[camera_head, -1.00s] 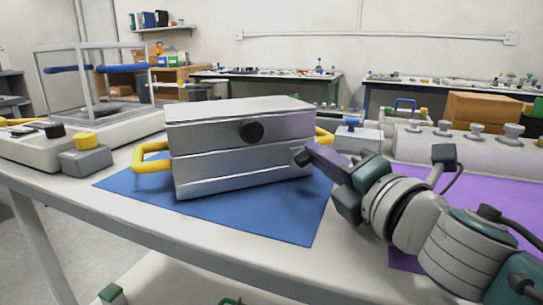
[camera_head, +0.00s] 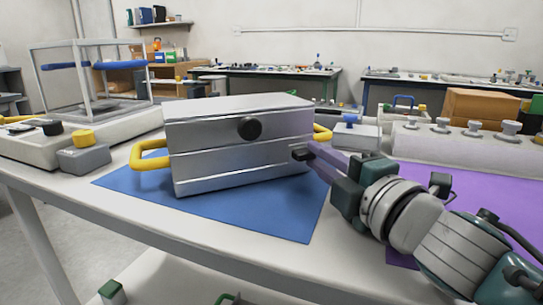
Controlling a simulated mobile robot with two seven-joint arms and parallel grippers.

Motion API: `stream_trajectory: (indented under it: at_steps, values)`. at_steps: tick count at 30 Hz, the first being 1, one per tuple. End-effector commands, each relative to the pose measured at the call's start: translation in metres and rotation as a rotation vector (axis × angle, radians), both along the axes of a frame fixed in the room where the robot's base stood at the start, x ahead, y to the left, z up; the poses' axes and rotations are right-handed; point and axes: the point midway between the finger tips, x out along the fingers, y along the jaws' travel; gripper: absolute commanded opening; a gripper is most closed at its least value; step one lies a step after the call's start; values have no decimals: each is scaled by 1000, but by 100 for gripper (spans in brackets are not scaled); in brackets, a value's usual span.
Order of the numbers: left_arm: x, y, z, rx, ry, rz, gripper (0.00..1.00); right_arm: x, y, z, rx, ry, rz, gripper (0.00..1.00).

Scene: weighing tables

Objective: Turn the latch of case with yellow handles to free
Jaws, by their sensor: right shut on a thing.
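The silver case (camera_head: 215,152) with yellow handles stands closed on a blue mat (camera_head: 278,222). One yellow handle (camera_head: 151,163) is at its left end, and the other (camera_head: 321,133) shows partly behind its right end. A round black knob (camera_head: 250,128) is on the front of the upper part. My right gripper (camera_head: 302,152) reaches in from the right to the right end of the case's front, near the seam. It is shut on the latch, which its fingertips mostly hide.
A scale with a yellow knob (camera_head: 84,138) and a framed stand with blue bars (camera_head: 123,68) are at left. A grey block of weights (camera_head: 450,147) and a purple mat (camera_head: 490,196) are at right. The blue mat's front is clear.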

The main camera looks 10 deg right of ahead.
Motion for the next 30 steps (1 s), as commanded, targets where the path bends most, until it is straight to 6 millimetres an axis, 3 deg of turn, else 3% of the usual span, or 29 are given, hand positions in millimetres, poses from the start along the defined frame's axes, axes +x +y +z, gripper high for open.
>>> stream_trajectory:
  at_steps: [8, 9, 16, 25, 30]
  values:
    - [0, 0, 0, -1, 0, 1, 50, 0, 0, 0, 3, 1, 0, 0]
    - [0, -1, 0, -2, 0, 2, 50, 0, 0, 0, 3, 1, 0, 20]
    - [0, -2, 0, -8, 0, 6, 50, 0, 0, 0, 1, 0, 0, 46]
    - [0, -3, 1, -11, 0, 7, 50, -2, 0, 0, 0, 1, 0, 48]
    - [0, -3, 7, -10, -1, 6, 50, -20, -4, 0, 0, 3, 0, 48]
